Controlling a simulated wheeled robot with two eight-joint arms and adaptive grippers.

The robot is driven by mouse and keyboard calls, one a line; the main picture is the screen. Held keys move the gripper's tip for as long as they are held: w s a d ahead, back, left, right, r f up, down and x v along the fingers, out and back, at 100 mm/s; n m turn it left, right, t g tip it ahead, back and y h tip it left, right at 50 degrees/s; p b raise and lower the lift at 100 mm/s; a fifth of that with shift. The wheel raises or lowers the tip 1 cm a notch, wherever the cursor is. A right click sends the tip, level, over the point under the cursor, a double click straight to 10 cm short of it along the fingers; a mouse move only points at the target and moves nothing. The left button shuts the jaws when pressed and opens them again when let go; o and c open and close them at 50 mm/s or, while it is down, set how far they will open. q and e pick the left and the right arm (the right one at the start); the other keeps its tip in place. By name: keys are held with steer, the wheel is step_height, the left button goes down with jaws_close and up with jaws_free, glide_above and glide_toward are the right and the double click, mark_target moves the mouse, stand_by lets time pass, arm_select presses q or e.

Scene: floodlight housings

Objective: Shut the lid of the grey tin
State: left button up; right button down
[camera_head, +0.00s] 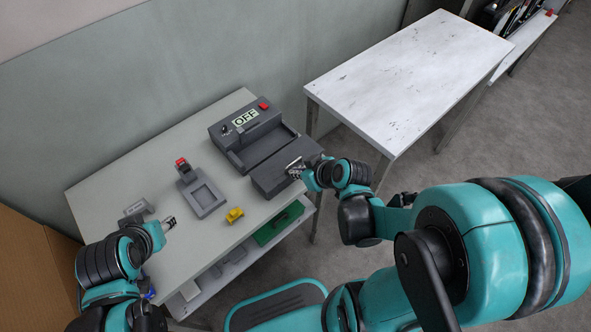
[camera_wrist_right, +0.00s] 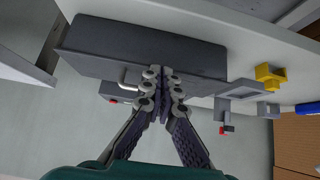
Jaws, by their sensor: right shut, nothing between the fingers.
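The dark grey tin (camera_head: 229,148) stands at the back right of the grey table, with a lit "OFF" display and a red button on its back part. A dark grey slab-like part (camera_head: 270,180), which looks like its lid, lies on the near side, beside an open recess. In the right wrist view this dark part (camera_wrist_right: 215,58) fills the upper middle, with a pale bar handle (camera_wrist_right: 128,80). My right gripper (camera_head: 297,168) is shut and empty at the dark part; its fingertips (camera_wrist_right: 165,68) overlap it, contact unclear. My left gripper (camera_head: 169,222) is over the table's left side, its fingers too small to judge.
A grey fixture (camera_head: 203,199) with a red-topped switch stands mid-table. A small yellow block (camera_head: 234,215) sits near the front edge, and a small grey block (camera_head: 134,208) at the left. A green board (camera_head: 278,224) lies on the lower shelf. A white table (camera_head: 410,75) stands clear behind.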

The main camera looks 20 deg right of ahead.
arm_select(q)
steer(key=shift+s+f, duration=0.1)
steer(key=shift+f, duration=0.15)
arm_select(e)
steer(key=shift+s+f, duration=0.15)
steer(key=shift+f, duration=0.15)
